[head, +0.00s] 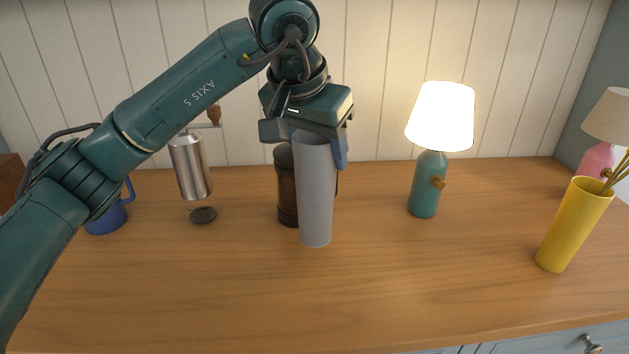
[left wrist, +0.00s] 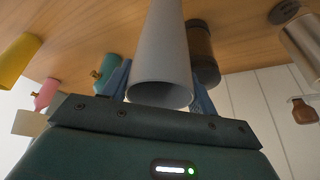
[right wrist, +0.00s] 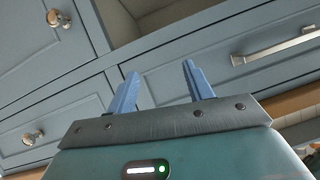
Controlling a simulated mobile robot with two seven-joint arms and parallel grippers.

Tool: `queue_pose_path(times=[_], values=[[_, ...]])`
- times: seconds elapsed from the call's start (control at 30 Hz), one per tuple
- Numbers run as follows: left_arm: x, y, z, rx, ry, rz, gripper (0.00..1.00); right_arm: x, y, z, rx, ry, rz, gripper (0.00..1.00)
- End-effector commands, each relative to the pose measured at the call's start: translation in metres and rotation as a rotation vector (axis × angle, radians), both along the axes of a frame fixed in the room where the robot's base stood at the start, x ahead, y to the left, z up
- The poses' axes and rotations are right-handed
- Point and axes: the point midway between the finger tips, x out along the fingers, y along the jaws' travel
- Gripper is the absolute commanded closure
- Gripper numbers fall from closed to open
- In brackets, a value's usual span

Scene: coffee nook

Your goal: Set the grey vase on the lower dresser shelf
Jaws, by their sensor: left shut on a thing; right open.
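The grey vase (head: 315,200) is a tall plain cylinder, upright at the middle of the wooden dresser top (head: 400,290). My left gripper (head: 318,140) is shut on the vase near its upper end. In the left wrist view the vase (left wrist: 160,60) shows its open mouth between the blue fingers. I cannot tell whether its base touches the wood. My right gripper (right wrist: 160,78) is open and empty, facing the blue-grey dresser front. An open recess (right wrist: 150,14) shows at the top of the right wrist view; I cannot tell whether it is the lower shelf.
A dark brown jar (head: 286,185) stands just behind and left of the vase. A steel grinder (head: 190,165) and blue mug (head: 107,218) stand further left. A lit teal lamp (head: 427,185), yellow vase (head: 573,225) and pink lamp (head: 597,160) stand right. The front of the top is clear.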

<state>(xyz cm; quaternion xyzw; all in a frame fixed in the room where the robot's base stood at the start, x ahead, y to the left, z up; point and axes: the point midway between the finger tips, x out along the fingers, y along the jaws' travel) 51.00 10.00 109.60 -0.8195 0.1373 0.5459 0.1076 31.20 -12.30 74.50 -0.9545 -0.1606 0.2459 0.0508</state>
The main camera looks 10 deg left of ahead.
Motion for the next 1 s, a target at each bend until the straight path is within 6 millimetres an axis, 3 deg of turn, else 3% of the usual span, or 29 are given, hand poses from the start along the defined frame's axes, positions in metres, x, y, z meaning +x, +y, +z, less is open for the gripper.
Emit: queue_pose_path(times=[0.37, 0.73, 0.77, 1.0], values=[[0.000, 0.000, -0.040, -0.001, -0.001, 0.001, 0.84, 0.000, 0.000, 0.000, 0.002, -0.002, -0.001, 0.49], [0.000, 0.000, -0.046, -0.001, -0.003, 0.001, 0.84, 0.001, -0.001, -0.002, 0.000, -0.008, -0.001, 0.49], [0.000, 0.000, -0.045, 0.001, -0.001, 0.000, 0.39, 0.001, -0.001, 0.000, 0.000, -0.010, -0.003, 0.49], [0.000, 0.000, -0.045, 0.001, -0.001, 0.000, 0.20, 0.001, -0.001, 0.001, 0.001, -0.011, -0.003, 0.49]])
